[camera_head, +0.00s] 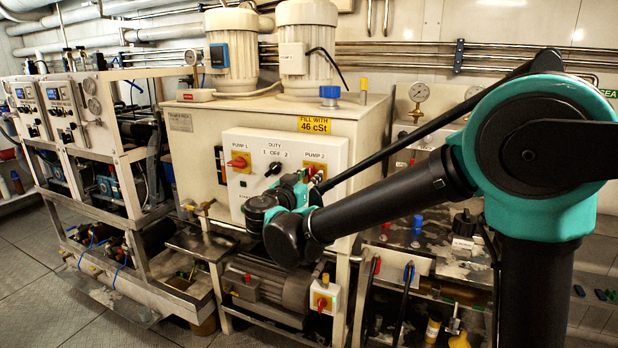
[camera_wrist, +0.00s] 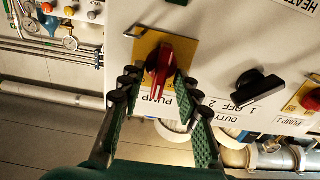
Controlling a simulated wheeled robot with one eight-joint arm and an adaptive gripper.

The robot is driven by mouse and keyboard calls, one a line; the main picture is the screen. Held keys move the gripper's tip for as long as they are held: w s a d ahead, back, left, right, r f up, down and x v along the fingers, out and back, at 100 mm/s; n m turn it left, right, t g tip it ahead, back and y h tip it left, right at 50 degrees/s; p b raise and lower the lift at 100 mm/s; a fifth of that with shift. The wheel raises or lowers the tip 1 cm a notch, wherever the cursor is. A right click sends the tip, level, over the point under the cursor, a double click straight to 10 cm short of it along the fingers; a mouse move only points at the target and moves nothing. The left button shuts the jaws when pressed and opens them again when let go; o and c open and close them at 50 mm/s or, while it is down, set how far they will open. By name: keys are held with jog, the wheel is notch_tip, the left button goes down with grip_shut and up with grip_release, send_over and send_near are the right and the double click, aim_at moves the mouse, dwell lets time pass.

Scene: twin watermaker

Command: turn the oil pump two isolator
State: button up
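The pump two isolator is a red rotary handle on a yellow plate. In the wrist view, where the panel lettering is upside down, its red handle (camera_wrist: 160,68) runs nearly up and down the picture. In the head view, the isolator (camera_head: 313,167) is at the right of the white control panel (camera_head: 240,190), partly hidden by my arm's end. My gripper (camera_wrist: 157,84) is open, with one dark ridged finger on each side of the handle; I cannot tell if either touches it. The gripper also shows small in the head view (camera_head: 306,178).
The black duty switch (camera_head: 272,168) and the red pump one isolator (camera_head: 239,161) are to the left on the panel. The duty switch is close beside my fingers in the wrist view (camera_wrist: 258,90). A motor (camera_head: 265,285) sits below the panel.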

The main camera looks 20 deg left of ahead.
grip_shut()
dwell(0.4)
jog(key=n, duration=0.4)
jog(key=shift+a+n, duration=0.2)
jog(key=shift+n, duration=0.2)
jog(key=n, duration=0.9)
jog(key=shift+a+f, duration=0.2)
jog(key=shift+f, duration=0.1)
jog(key=shift+f+n, duration=0.15)
jog(key=shift+n, duration=2.05)
